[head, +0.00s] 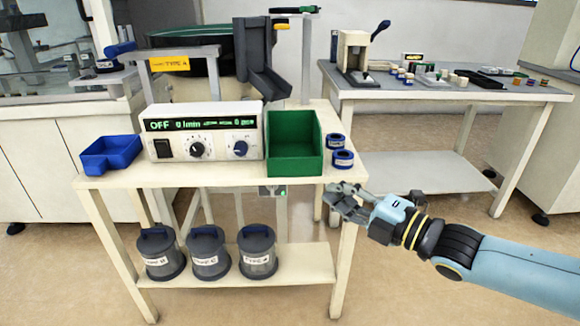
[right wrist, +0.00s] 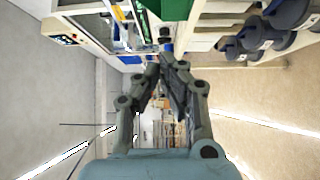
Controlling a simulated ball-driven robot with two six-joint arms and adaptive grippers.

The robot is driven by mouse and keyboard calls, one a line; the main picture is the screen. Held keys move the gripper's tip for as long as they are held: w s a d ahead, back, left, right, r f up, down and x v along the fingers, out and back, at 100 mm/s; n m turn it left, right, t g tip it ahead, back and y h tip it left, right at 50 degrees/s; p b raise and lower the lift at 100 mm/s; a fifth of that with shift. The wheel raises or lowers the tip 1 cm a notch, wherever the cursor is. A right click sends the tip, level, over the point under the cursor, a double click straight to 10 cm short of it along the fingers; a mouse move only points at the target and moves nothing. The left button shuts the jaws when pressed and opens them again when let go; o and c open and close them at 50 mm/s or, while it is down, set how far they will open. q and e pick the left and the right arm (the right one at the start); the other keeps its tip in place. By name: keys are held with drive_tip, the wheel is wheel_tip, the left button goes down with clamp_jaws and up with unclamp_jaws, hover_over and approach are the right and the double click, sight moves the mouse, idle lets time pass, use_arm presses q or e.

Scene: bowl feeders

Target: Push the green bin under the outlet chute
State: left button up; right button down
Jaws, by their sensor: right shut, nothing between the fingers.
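The green bin (head: 295,164) stands upright on the cream table, just right of the control box. The dark grey outlet chute (head: 256,65) slopes down behind the table; in the picture its lower end lies above and left of the bin. My right gripper (head: 336,196) is shut and empty near the table's front right corner, apart from the bin and to its lower right. In the right wrist view its fingers (right wrist: 166,62) meet, and a green surface, likely the bin (right wrist: 175,8), shows at the top edge. My left gripper is not in view.
Two blue rolls (head: 342,158) stand on the table right of the bin. The control box (head: 205,135) is left of it, with a blue tray (head: 111,154) farther left. Several grey canisters (head: 257,252) stand on the lower shelf (head: 300,268). A second table (head: 440,92) is behind right.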

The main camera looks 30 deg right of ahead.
drive_tip(key=b+x, duration=0.1)
drive_tip(key=x, duration=0.2)
drive_tip(key=d+b+x, duration=0.1)
drive_tip(key=x, duration=0.3)
drive_tip(key=d+b+x, duration=0.1)
drive_tip(key=x, duration=0.3)
drive_tip(key=shift+w, duration=0.5)
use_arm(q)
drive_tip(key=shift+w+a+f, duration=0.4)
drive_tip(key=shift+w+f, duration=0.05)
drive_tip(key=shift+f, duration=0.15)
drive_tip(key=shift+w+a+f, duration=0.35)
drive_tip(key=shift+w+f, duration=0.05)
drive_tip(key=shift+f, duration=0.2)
use_arm(e)
drive_tip(key=shift+w+d, duration=0.35)
drive_tip(key=shift+w, duration=0.2)
drive_tip(key=w+d, duration=0.1)
drive_tip(key=w, duration=0.1)
drive_tip(key=w+d, duration=0.2)
drive_tip(key=w+d+b, duration=0.1)
drive_tip(key=w, duration=0.2)
drive_tip(key=shift+d, duration=0.15)
drive_tip(key=shift+w+d, duration=0.15)
drive_tip(key=shift+w, duration=0.05)
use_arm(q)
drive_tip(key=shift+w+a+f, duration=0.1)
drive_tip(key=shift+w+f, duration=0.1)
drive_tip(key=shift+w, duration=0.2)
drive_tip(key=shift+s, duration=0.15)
